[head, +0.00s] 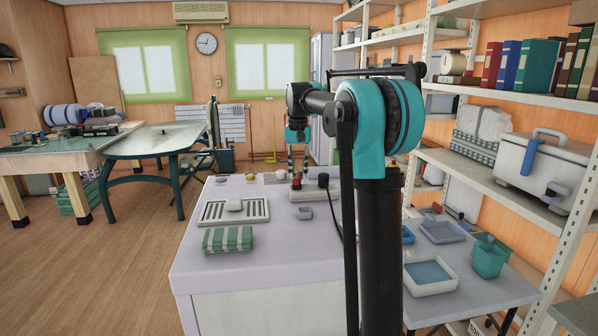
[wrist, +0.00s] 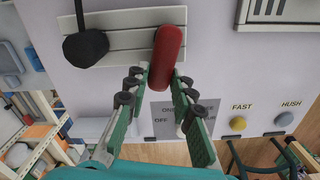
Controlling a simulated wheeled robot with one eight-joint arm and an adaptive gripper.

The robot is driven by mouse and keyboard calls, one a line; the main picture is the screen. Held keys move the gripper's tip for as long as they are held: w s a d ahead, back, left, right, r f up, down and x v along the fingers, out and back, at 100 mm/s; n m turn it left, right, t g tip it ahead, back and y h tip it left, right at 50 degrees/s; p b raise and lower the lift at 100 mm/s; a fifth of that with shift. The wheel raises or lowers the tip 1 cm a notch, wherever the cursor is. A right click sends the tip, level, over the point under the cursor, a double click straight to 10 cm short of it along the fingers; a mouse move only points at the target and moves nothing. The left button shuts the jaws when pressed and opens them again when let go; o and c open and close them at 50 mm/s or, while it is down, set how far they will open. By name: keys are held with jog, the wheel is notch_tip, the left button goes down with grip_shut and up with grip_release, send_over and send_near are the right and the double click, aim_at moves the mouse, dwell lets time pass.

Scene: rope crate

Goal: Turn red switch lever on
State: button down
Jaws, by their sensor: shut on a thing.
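The red switch lever (wrist: 168,42) is a rounded red bar on a pale slatted base (wrist: 125,38) in the wrist view. My gripper (wrist: 161,77) has its green fingers on either side of the lever's near end and is shut on it. A grey label plate with ON and OFF (wrist: 178,122) lies below the lever, partly hidden by the fingers. In the head view my gripper (head: 297,170) points down at the far part of the white counter, above the red lever (head: 296,183), which looks very small there.
A black knob (wrist: 85,47) with a cord stands beside the lever. A yellow FAST button (wrist: 237,123) and a grey HUSH button (wrist: 284,119) are to the right in the wrist view. A slotted tray (head: 212,213) and a green striped cloth bundle (head: 228,239) sit on the counter (head: 290,270).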

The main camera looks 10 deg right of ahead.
jog(key=n, duration=0.1)
jog(key=a+n, duration=0.1)
jog(key=n, duration=0.1)
jog(key=shift+w+a+n, duration=0.1)
jog(key=shift+n, duration=0.2)
jog(key=shift+a+n, duration=0.3)
jog(key=shift+n, duration=0.55)
jog(key=shift+a+n, duration=0.3)
jog(key=shift+n, duration=0.55)
jog(key=c, duration=1.3)
grip_release()
jog(key=shift+r, duration=0.1)
notch_tip(320, 180, up, 12)
jog(key=shift+f, duration=0.1)
jog(key=shift+s, duration=0.2)
